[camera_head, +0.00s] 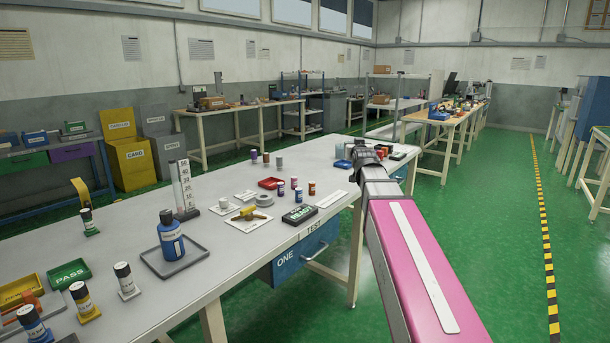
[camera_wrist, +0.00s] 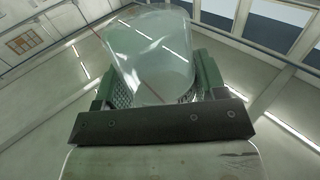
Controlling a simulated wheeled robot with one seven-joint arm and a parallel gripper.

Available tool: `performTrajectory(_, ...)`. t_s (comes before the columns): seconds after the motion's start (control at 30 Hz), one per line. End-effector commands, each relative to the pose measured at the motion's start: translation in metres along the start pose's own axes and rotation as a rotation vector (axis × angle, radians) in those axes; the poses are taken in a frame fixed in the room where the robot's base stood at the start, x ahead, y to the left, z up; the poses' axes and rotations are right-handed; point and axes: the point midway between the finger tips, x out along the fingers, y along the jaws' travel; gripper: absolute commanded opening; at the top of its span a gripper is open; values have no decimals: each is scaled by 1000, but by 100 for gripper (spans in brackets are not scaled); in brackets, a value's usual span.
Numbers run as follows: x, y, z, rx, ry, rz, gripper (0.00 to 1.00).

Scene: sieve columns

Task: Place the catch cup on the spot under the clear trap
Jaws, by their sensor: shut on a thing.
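In the wrist view a clear, glassy cup (camera_wrist: 150,55), likely the catch cup, is held between the green-padded fingers of my gripper (camera_wrist: 158,88). In the head view my gripper (camera_head: 367,153) is at the far right part of the long table, at the end of my pink arm. A small pale teal shape (camera_head: 341,145) shows beside it and may be the held cup. I cannot make out the clear trap or the spot under it; the arm and gripper hide part of the table there.
The table (camera_head: 120,232) holds a blue bottle (camera_head: 170,236) on a grey tray (camera_head: 200,252), a tall labelled stand (camera_head: 184,188), a red tray (camera_head: 270,183), a black READY box (camera_head: 299,214) and several small vials. A blue drawer unit (camera_head: 300,256) hangs under the front edge.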

Motion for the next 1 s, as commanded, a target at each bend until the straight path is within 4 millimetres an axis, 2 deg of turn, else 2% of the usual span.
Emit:
performTrajectory(0.23, 0, -2, 3, 0, -1, -4, 39)
performTrajectory(0.57, -2, -20, 30, 3, -2, -55, 39)
performTrajectory(1.0, -7, -42, 53, 3, -3, -137, 39)
